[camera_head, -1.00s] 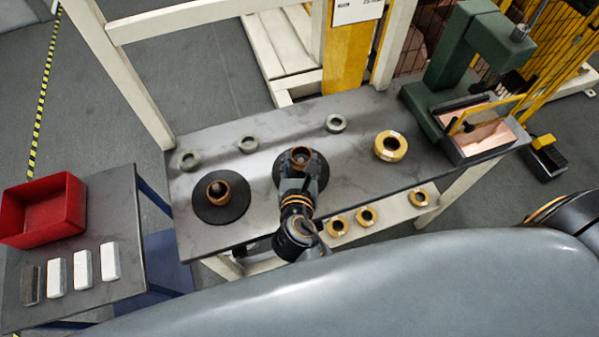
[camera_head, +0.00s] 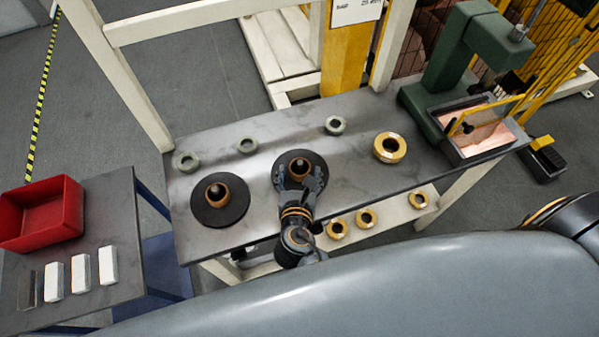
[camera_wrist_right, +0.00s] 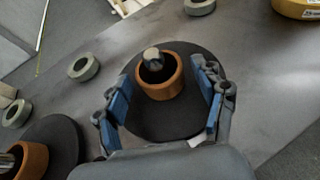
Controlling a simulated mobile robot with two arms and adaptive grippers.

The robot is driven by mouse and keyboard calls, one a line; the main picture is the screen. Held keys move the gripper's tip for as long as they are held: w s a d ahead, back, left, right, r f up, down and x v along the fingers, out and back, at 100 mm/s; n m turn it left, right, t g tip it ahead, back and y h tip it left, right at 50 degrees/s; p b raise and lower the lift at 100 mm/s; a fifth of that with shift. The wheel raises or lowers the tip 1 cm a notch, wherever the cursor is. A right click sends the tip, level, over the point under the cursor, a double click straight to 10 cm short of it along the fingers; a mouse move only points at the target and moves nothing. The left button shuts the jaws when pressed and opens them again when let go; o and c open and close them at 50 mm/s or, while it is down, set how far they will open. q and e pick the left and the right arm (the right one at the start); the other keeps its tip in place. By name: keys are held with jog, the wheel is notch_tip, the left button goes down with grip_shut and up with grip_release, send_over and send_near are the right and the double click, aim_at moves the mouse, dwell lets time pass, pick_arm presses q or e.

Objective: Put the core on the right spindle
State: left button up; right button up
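The brown core (camera_head: 305,168) sits around the right spindle (camera_head: 297,164), above a dark round disc (camera_head: 319,161). In the right wrist view the core (camera_wrist_right: 160,91) surrounds the spindle post (camera_wrist_right: 152,56), which sticks up through it. My right gripper (camera_head: 300,184) is open. In the wrist view its blue-padded fingers stand on both sides of the core, with gaps showing. A similar brown ring is around the left spindle (camera_head: 217,190) on its own disc (camera_head: 208,215). My left gripper is not in view.
Several grey-green rings (camera_head: 247,145) lie along the back of the grey table (camera_head: 355,170). A yellow roll (camera_head: 390,147) lies to the right, by a green press (camera_head: 455,60). A red bin (camera_head: 40,212) and several blocks (camera_head: 81,271) are on the left table.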

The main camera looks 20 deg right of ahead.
jog(key=shift+s+r, duration=0.1)
jog(key=shift+s, duration=0.05)
jog(key=b+v, duration=0.1)
jog(key=v, duration=0.9)
jog(key=shift+s+a+r+b, duration=0.1)
jog(key=shift+s+a+b, duration=0.05)
jog(key=shift+s+b, duration=0.15)
jog(key=shift+s+a+r, duration=0.15)
jog(key=shift+s+r, duration=0.2)
jog(key=shift+s, duration=0.1)
